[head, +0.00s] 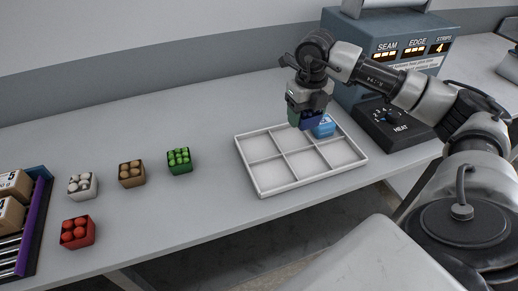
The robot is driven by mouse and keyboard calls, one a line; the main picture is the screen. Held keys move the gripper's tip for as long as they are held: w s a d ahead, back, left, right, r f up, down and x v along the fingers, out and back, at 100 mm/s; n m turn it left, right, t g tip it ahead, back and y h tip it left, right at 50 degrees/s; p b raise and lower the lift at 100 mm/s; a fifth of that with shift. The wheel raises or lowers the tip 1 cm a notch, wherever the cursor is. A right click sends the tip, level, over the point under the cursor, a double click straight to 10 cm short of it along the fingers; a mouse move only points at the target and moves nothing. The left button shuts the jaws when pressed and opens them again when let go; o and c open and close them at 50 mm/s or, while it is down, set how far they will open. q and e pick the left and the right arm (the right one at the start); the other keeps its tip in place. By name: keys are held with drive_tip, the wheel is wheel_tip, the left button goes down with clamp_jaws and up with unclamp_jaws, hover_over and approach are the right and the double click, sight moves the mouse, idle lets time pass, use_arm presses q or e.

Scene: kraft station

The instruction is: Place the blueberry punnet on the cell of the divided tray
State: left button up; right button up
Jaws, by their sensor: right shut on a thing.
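My right gripper (305,107) comes in from the right and is shut on a small dark blue punnet (311,122), which looks like the blueberry punnet. The gripper hides most of it, and a dark green patch shows at its left side. It is over the back right part of the white divided tray (289,185); I cannot tell whether it touches the tray. The other cells look empty. My left gripper is not in view.
Green (179,160), brown (131,173), white (82,186) and red (77,232) punnets stand on the table's left. A purple-edged rack (34,225) with boxes is at the far left. A dark heat dial unit (393,122) and a blue-grey machine (426,45) stand right of the tray.

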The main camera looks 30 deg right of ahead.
drive_tip(key=shift+w+d+m, duration=0.1)
drive_tip(key=shift+m, duration=0.3)
drive_tip(key=p, duration=0.3)
hover_over(259, 149)
wheel_tip(259, 149, down, 7)
drive_tip(key=shift+r, duration=0.15)
wheel_tip(259, 149, down, 3)
drive_tip(key=shift+f+p, duration=0.1)
drive_tip(key=shift+p, duration=0.2)
drive_tip(key=shift+f, duration=0.45)
drive_tip(key=shift+f, duration=0.1)
drive_tip(key=o, duration=0.5)
drive_tip(key=shift+o, duration=0.8)
